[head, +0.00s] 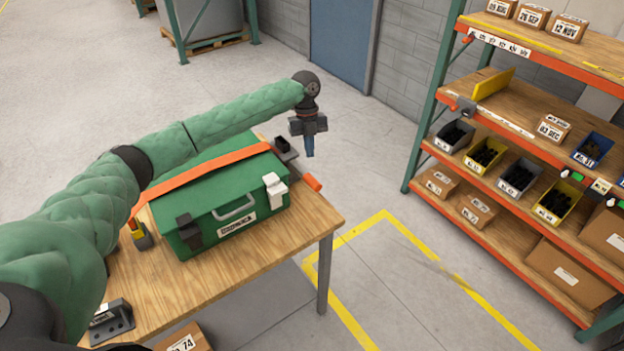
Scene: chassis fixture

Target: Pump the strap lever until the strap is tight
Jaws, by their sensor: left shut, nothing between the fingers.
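A green case (203,203) with a grey handle sits on the wooden table (262,258). An orange strap (205,176) runs across the top of the case. The strap lever, with an orange grip (312,181), sticks out at the far right of the case beside a dark ratchet body (286,150). My left arm reaches over the case, and my left gripper (309,153) points down, shut and empty, just above the orange grip in the picture. I cannot tell whether it touches the lever. My right gripper is not in view.
A shelf rack (440,95) with bins and boxes stands at the right. A black bracket (110,320) lies at the table's near left. A cardboard box (183,339) is below the table's front. The floor between table and rack is clear, with yellow lines.

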